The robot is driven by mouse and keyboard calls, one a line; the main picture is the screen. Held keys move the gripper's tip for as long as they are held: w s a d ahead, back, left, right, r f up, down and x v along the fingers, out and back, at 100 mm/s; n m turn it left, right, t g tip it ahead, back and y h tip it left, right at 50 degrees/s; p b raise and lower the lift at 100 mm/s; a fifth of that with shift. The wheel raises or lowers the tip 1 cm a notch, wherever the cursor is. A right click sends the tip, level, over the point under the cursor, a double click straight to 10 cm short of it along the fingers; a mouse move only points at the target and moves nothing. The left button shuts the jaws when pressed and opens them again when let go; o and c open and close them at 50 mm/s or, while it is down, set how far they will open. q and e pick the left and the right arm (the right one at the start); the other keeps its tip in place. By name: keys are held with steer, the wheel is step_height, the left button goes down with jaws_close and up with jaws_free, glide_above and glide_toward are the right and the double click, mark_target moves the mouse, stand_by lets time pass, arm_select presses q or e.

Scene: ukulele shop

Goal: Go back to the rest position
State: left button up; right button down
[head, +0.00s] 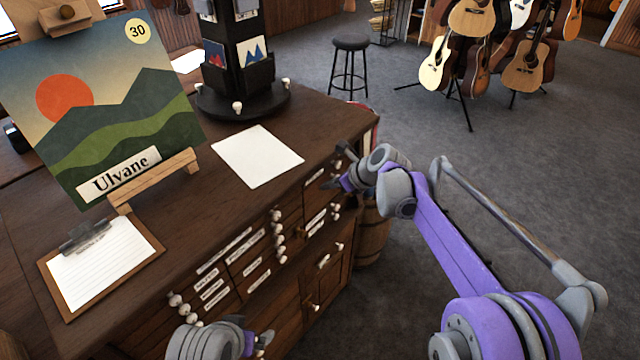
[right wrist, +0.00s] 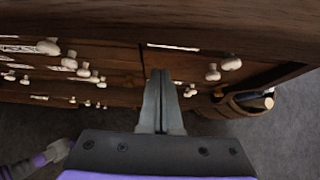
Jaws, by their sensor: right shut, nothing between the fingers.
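My right gripper (head: 338,168) is at the right end of the wooden drawer cabinet (head: 320,115), beside its upper drawers. In the right wrist view its two fingers (right wrist: 160,98) are together with nothing between them, pointing at the drawer fronts. I cannot tell whether they touch the cabinet. My left gripper (head: 262,342) shows only partly at the bottom edge of the head view, low in front of the cabinet. Its fingers are too small and cut off to tell open from shut.
On the cabinet top are a landscape picture on an easel (head: 160,180), a clipboard (head: 105,255), a white sheet (head: 257,157) and a dark display stand (head: 240,100). A barrel (head: 372,235) stands beside the cabinet. A stool (head: 350,65) and guitars (head: 480,60) stand behind; the floor at right is clear.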

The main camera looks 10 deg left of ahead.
steer(key=v, duration=1)
steer(key=s+d+f+n+h, duration=0.2)
steer(key=s+d+n, duration=0.3)
steer(key=s+n, duration=0.3)
steer(key=s+d+f+n+h+p, duration=0.1)
steer(key=s+d+f+n+h, duration=0.2)
steer(key=s, duration=1.1)
steer(key=s+d+f+n+h, duration=0.2)
steer(key=s+d+f+n, duration=0.4)
steer(key=s+n, duration=0.5)
steer(key=d+n, duration=0.2)
steer(key=shift+s+d+n, duration=0.2)
steer(key=shift+s+n, duration=0.1)
steer(key=shift+n, duration=0.1)
